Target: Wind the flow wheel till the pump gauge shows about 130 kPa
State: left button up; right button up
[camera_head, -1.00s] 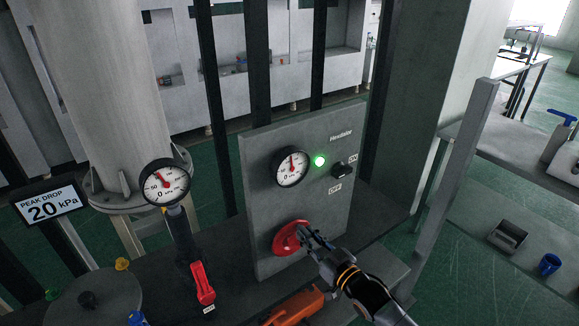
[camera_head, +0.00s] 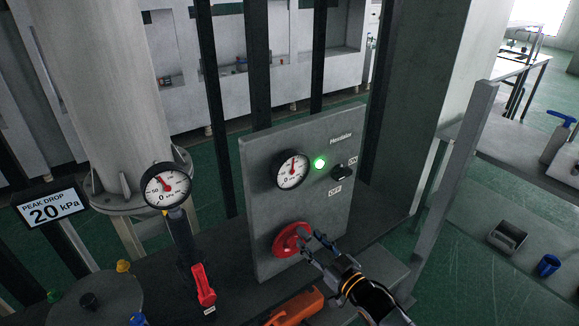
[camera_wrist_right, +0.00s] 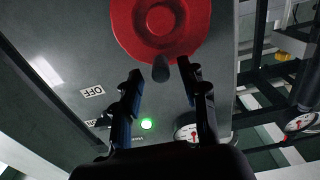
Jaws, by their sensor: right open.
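The red flow wheel (camera_head: 291,240) is on the lower front of a grey panel (camera_head: 300,210). It also shows in the right wrist view (camera_wrist_right: 160,25), with a dark knob (camera_wrist_right: 161,68) at its rim. The pump gauge (camera_head: 292,170) is above the wheel; its red needle points about straight up, and its numbers are too small to read surely. My right gripper (camera_head: 316,243) is open at the wheel's right side. In the wrist view its fingers (camera_wrist_right: 163,88) stand apart on either side below the knob, apparently holding nothing. My left gripper is not in view.
A green lamp (camera_head: 320,163) is lit beside a black ON/OFF switch (camera_head: 344,171). A second gauge (camera_head: 166,185) stands left, above a red lever (camera_head: 203,285). A display (camera_head: 50,208) reads "PEAK DROP 20 kPa". An orange object (camera_head: 297,307) lies below the panel.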

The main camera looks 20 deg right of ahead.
jog(key=p+v, duration=0.2)
jog(key=v, duration=0.3)
jog(key=shift+s+d, duration=0.1)
jog(key=shift+s, duration=0.15)
jog(key=s+d+f+m+g+h+b, duration=0.1)
jog(key=s+d+f+g+h, duration=0.3)
jog(key=f, duration=0.7)
jog(key=s+a+f+g+y, duration=0.1)
jog(key=s+f, duration=0.6)
jog(key=f, duration=0.4)
jog(key=s+d+f+m+g+h+b, duration=0.1)
jog(key=s+d+f+g+h, duration=0.3)
jog(key=f, duration=0.7)
jog(key=s+a+f+g, duration=0.2)
jog(key=s+f, duration=0.3)
jog(key=s, duration=0.5)
jog(key=s+a+f+g, duration=0.2)
jog(key=s+f, duration=0.3)
jog(key=s, duration=0.5)
jog(key=s+a+f+g, duration=0.2)
jog(key=s+f, duration=0.3)
jog(key=s, duration=0.5)
jog(key=shift+s+f+g+y, duration=0.15)
jog(key=shift+f+g+y, duration=0.1)
jog(key=shift+g+y, duration=0.2)
